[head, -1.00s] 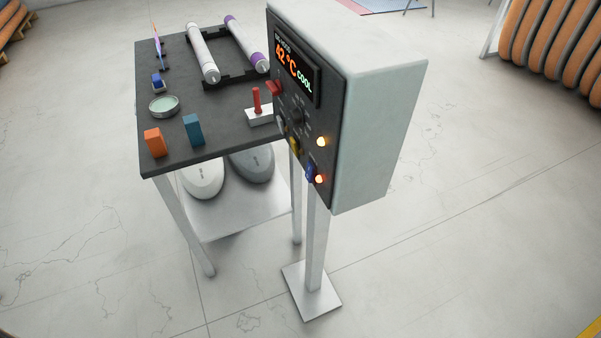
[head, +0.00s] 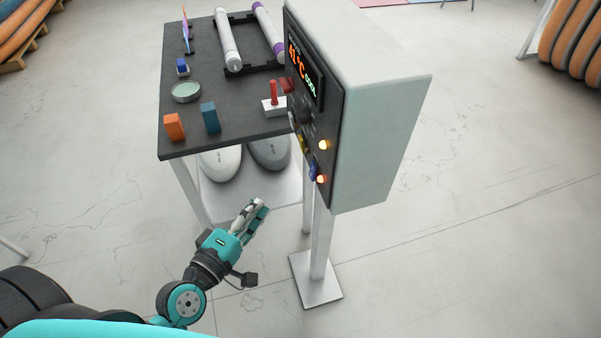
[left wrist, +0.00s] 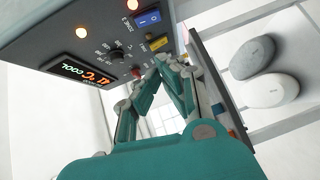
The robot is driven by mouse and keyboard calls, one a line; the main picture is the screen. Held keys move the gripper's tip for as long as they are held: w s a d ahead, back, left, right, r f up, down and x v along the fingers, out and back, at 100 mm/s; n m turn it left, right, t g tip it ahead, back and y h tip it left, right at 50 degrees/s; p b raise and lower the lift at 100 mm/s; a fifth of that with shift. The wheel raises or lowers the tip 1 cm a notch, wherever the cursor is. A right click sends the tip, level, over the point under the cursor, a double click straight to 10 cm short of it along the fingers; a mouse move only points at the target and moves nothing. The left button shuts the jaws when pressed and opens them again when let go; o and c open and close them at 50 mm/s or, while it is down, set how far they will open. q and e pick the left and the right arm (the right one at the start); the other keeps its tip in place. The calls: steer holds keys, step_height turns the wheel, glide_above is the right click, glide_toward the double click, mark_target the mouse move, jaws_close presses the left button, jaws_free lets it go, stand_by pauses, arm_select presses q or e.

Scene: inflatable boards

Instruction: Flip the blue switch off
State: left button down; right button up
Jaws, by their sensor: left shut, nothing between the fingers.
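The blue switch (head: 313,171) is low on the dark front panel of the grey control box (head: 385,110) in the head view. In the left wrist view the blue switch (left wrist: 149,18) is a rocker near the top, with a lit orange lamp beside it. My left gripper (head: 262,206) is shut and empty, in front of and below the panel, left of the box's post in the picture. In the left wrist view its fingertips (left wrist: 163,62) lie below the yellow switch (left wrist: 159,43), apart from the blue one as far as I can tell. My right gripper is not in view.
A dark table (head: 240,100) with small blocks, a dish, tubes and a red-handled lever (head: 273,92) stands behind the box. Its lower shelf holds two rounded pods (head: 220,160). The box's post stands on a square base (head: 316,280).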

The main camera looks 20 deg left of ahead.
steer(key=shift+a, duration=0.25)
arm_select(q)
steer(key=p, duration=0.3)
glide_toward(313, 171)
steer(key=w+a+f, duration=0.1)
steer(key=w+a, duration=0.4)
steer(key=w, duration=0.1)
steer(key=shift+w+d+f+p, duration=0.15)
steer(key=shift+w+d, duration=0.2)
steer(key=shift+d, duration=0.25)
steer(key=shift+w+d+f+p, duration=0.2)
steer(key=shift+w+d, duration=0.1)
steer(key=shift+d, duration=0.35)
steer(key=shift+w+d+f+p, duration=0.15)
steer(key=shift+w+d, duration=0.2)
steer(key=shift+d, duration=0.25)
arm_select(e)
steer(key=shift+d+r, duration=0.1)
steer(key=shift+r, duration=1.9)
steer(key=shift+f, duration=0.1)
arm_select(q)
steer(key=shift+w+d+f+t+b, duration=0.2)
steer(key=shift+t+b, duration=0.1)
steer(key=shift+b, duration=0.8)
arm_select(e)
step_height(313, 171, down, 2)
